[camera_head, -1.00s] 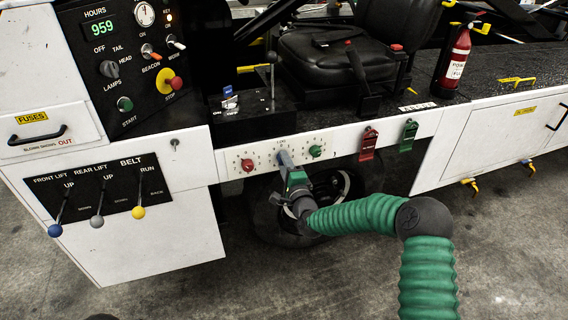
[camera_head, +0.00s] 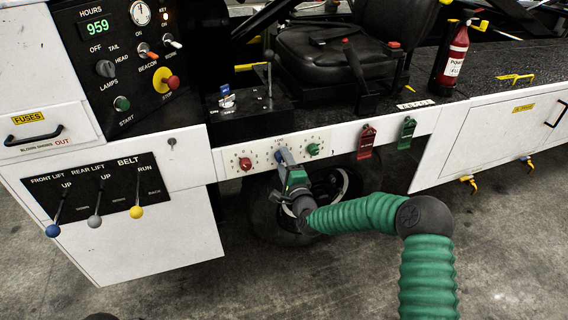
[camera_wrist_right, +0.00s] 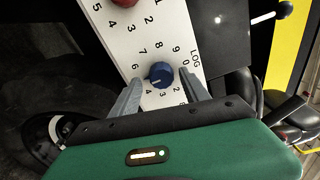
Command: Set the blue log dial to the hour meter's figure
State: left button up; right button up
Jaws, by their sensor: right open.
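The blue log dial (camera_wrist_right: 160,75) shows in the wrist view on a white numbered panel marked LOG. A pale mark on the dial points left and slightly down, near the 5; the exact figure is hard to tell. My right gripper (camera_head: 283,156) reaches up to this panel in the head view. In the wrist view its two fingers (camera_wrist_right: 160,92) stand apart, one on each side of the blue dial, with visible gaps. My left gripper is not in view.
A red dial (camera_head: 246,164) and a green dial (camera_head: 313,149) sit on the same strip (camera_head: 262,157), either side of the blue one. Red and green tags (camera_head: 366,142) hang to the right. Levers (camera_head: 96,205) and switches fill the panels at left.

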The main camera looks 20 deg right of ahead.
jog(key=shift+a, duration=0.1)
jog(key=shift+s, duration=0.25)
jog(key=s+p, duration=0.4)
jog(key=s, duration=1.2)
jog(key=shift+s+f, duration=0.2)
jog(key=shift+f, duration=0.05)
